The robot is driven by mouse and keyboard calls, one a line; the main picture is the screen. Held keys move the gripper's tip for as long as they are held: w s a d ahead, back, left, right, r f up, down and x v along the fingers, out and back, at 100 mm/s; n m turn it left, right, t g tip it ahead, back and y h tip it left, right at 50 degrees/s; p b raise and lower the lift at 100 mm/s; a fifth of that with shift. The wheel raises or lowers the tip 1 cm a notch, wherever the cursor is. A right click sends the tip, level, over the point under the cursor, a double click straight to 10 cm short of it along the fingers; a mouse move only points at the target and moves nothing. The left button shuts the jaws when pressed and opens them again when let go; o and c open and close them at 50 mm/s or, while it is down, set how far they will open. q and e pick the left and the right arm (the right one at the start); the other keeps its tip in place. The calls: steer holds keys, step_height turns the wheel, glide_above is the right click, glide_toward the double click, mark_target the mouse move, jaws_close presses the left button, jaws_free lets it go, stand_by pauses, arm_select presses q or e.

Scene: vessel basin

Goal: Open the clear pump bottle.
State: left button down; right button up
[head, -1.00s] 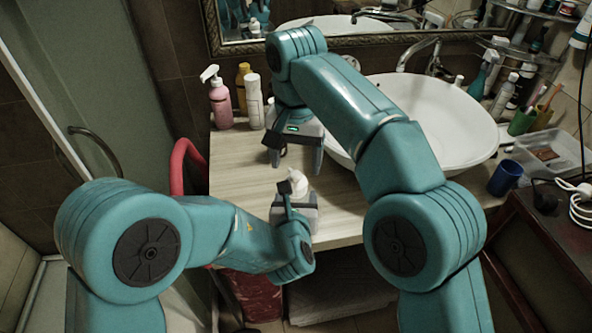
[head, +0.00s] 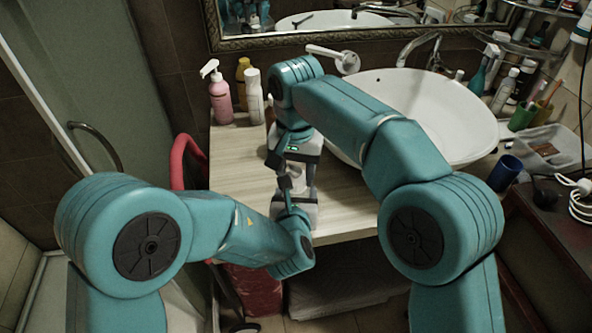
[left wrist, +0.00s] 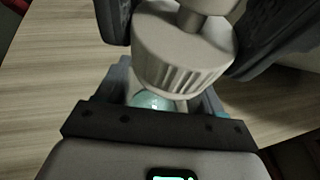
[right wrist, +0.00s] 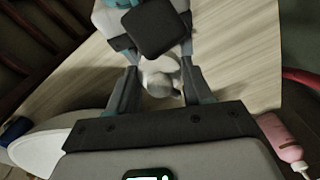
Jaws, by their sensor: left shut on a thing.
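The clear pump bottle stands over the wooden counter (head: 238,185), mostly hidden by my grippers in the head view. In the left wrist view its white ribbed collar (left wrist: 180,55) is large, with a teal part of the bottle (left wrist: 150,101) below. My left gripper (head: 297,188) is shut on the bottle's body from the near side. My right gripper (head: 294,168) reaches down from the far side. Its fingers stand on both sides of the white pump top (right wrist: 160,76), with gaps showing, so it looks open around it.
The white basin (head: 430,110) is close on the right. A blue cup (head: 504,173) is farther right. The left part of the counter is clear.

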steer(key=n, duration=0.4)
steer(key=shift+n, duration=0.4)
steer(key=n, duration=0.5)
steer(key=o, duration=1.1)
steer(key=shift+o, duration=0.2)
